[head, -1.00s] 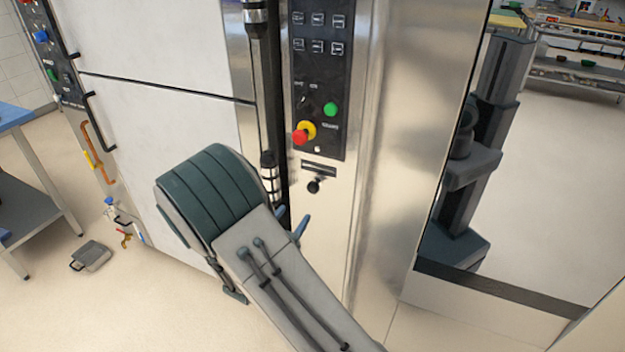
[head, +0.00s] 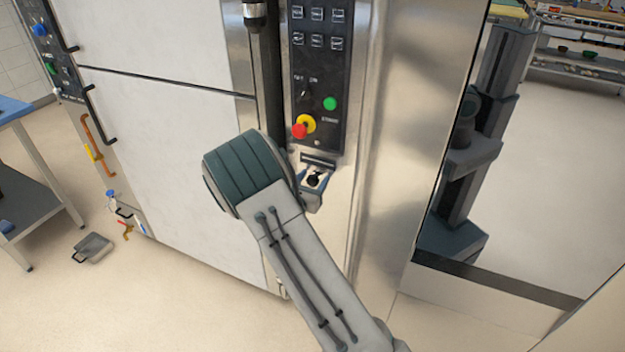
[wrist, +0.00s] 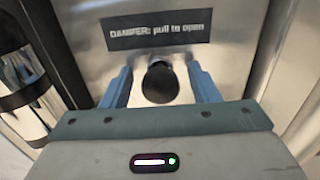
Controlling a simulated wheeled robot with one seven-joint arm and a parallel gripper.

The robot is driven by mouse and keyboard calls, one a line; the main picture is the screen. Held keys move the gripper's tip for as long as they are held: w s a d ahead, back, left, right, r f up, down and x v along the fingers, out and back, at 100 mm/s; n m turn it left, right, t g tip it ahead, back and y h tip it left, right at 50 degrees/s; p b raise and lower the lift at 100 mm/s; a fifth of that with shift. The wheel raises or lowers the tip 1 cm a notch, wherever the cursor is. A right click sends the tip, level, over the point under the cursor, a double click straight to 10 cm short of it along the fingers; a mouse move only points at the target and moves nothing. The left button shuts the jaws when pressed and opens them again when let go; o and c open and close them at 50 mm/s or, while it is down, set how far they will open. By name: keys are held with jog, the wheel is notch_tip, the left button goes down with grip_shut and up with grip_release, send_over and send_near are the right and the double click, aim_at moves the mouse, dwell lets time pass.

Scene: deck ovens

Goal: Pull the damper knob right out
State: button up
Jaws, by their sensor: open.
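The damper knob (wrist: 160,84) is a black ball on the steel panel, just below a black label reading "DAMPER: pull to open" (wrist: 156,31) in the wrist view. My gripper (wrist: 160,75) is open, with one blue finger on each side of the knob and a visible gap to it on both sides. In the head view the knob (head: 313,180) shows between the fingers of my gripper (head: 314,184), below the control panel. How far the knob stands out from the panel cannot be told.
The black control panel (head: 318,75) with a red and yellow stop button (head: 303,127) and a green button (head: 330,103) is just above. A dark vertical bar with a steel end (head: 255,15) stands to the left. Steel panel right of the knob is clear.

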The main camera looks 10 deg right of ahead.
aim_at(311, 182)
grip_shut()
jog(key=shift+v, duration=2.65)
jog(key=shift+f, duration=0.1)
jog(key=shift+c, duration=2)
grip_release()
jog(key=o, duration=0.4)
jog(key=shift+s+a, duration=0.15)
jog(key=shift+a, duration=0.05)
jog(key=shift+d, duration=0.15)
